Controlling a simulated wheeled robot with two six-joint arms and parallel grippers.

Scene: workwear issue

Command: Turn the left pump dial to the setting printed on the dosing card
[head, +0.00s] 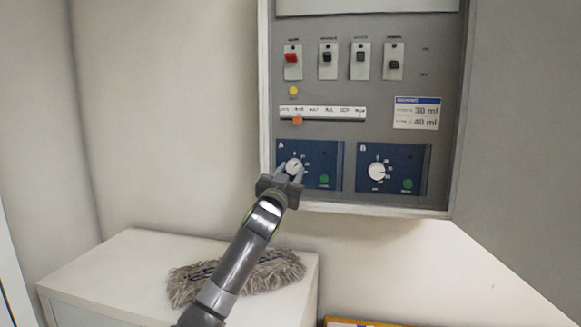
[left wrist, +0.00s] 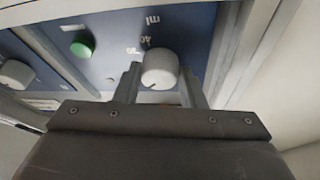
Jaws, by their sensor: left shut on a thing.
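The left pump dial (head: 293,165) is a white knob on the blue panel marked A. My left gripper (head: 289,175) is shut on it, with a finger on either side of the knob (left wrist: 160,66) in the left wrist view. A dark pointer mark shows near the knob's lower edge there; printed "ml" and "40" stand beside the knob. The dosing card (head: 417,113), white with a blue header, has two lines reading 30 ml and 40 ml; their small labels are too blurred to read. My right gripper is not in view.
The right pump dial (head: 377,171) sits on panel B. Green buttons, such as this one (head: 323,180), are beside the dials. Several switches (head: 327,60) line the cabinet above. The open cabinet door (head: 520,130) stands right. A grey mop head (head: 270,274) lies on the white cupboard (head: 115,265) below.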

